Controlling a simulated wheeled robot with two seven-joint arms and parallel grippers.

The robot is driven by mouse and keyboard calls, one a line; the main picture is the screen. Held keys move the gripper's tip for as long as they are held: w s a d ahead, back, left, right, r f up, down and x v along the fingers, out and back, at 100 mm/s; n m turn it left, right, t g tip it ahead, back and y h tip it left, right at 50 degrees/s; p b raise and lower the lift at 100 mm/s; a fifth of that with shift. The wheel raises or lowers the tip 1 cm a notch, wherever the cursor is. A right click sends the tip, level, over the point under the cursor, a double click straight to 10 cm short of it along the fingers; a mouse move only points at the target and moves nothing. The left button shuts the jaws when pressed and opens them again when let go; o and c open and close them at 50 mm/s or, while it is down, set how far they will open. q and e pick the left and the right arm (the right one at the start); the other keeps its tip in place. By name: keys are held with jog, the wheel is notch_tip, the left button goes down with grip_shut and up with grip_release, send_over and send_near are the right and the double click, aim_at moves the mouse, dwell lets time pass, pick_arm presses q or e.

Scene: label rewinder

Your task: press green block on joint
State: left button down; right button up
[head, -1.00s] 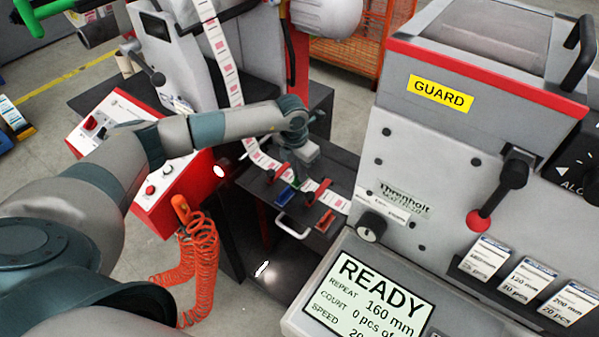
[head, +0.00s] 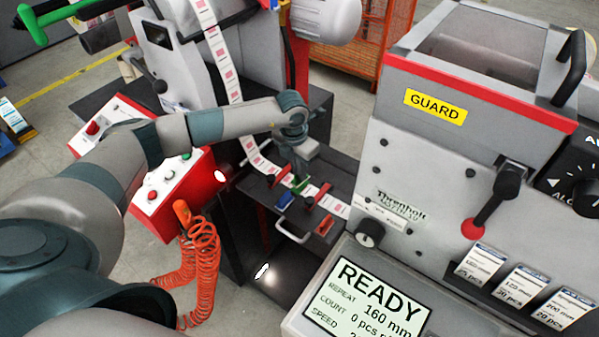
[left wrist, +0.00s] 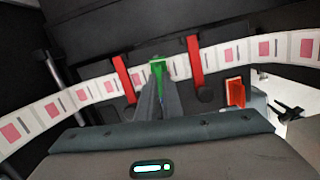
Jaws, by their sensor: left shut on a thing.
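The green block (left wrist: 158,70) is between the fingertips of my left gripper (left wrist: 157,88) in the left wrist view. It stands over the label strip (left wrist: 95,88), between two red clamps (left wrist: 123,78) and (left wrist: 195,62). In the head view my left gripper (head: 299,176) points down at the splice table (head: 262,192), with the green block (head: 300,185) at its tips. The joint is hidden under the block and fingers; I cannot tell whether the block touches the strip. My right gripper is not in view.
A blue block (head: 285,200) and a red block (head: 325,223) lie near the table's front. The grey guard machine (head: 440,190) with its READY screen (head: 365,300) stands to the right. A red-sided control box (head: 165,195) and an orange coiled hose (head: 200,245) are at left.

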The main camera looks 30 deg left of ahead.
pick_arm(q)
jog(key=shift+r+p, duration=0.35)
jog(key=shift+r, duration=0.65)
jog(key=shift+r, duration=0.1)
jog(key=shift+r+p, duration=0.6)
jog(key=shift+r, duration=0.8)
